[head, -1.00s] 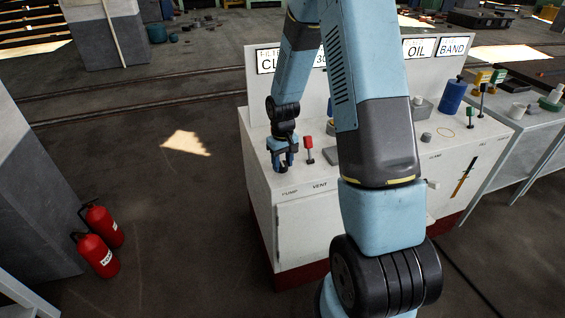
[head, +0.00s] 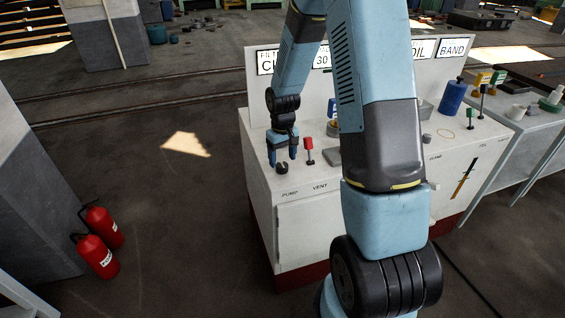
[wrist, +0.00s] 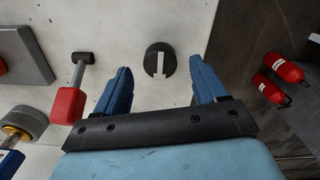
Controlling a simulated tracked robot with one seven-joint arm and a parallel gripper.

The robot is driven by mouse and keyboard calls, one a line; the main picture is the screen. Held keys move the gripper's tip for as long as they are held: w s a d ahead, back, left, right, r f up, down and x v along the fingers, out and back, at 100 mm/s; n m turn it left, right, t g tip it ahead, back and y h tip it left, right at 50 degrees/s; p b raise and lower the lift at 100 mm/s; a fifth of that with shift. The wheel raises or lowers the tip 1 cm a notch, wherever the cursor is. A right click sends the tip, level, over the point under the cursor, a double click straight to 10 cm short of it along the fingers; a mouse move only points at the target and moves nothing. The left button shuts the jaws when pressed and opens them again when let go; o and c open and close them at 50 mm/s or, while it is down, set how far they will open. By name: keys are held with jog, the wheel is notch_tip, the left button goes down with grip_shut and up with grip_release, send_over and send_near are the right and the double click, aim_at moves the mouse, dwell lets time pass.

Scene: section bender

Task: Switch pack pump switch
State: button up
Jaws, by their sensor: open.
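The pump switch is a round black knob with a pale bar across its face (wrist: 160,61). In the head view it is the small dark knob (head: 282,168) on the white cabinet top, just above the PUMP label (head: 290,194). My gripper (head: 282,161) is above and just behind the knob, pointing down. In the wrist view my gripper (wrist: 163,80) has its two blue fingers wide apart and empty. The knob lies between and a little beyond the fingertips, and I see no contact.
A red-handled lever (head: 308,146) stands close to the right of my gripper, above the VENT label; it also shows in the wrist view (wrist: 69,104). Two red extinguishers (head: 98,250) stand on the floor at left.

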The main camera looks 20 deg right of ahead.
aim_at(282, 165)
notch_tip(282, 165, up, 11)
dwell(0.3)
jog(key=shift+f, duration=0.1)
jog(key=s+r+m+t, duration=0.1)
jog(key=s+r+t, duration=0.2)
jog(key=s+r, duration=1.05)
jog(key=s+r+m+t, duration=0.1)
jog(key=s+r, duration=0.3)
jog(key=s, duration=0.3)
jog(key=s+r+t, duration=0.1)
jog(key=s+r, duration=0.3)
jog(key=s, duration=0.3)
jog(key=shift+m+t, duration=0.3)
jog(key=shift+m, duration=0.1)
jog(key=shift+s+a, duration=0.1)
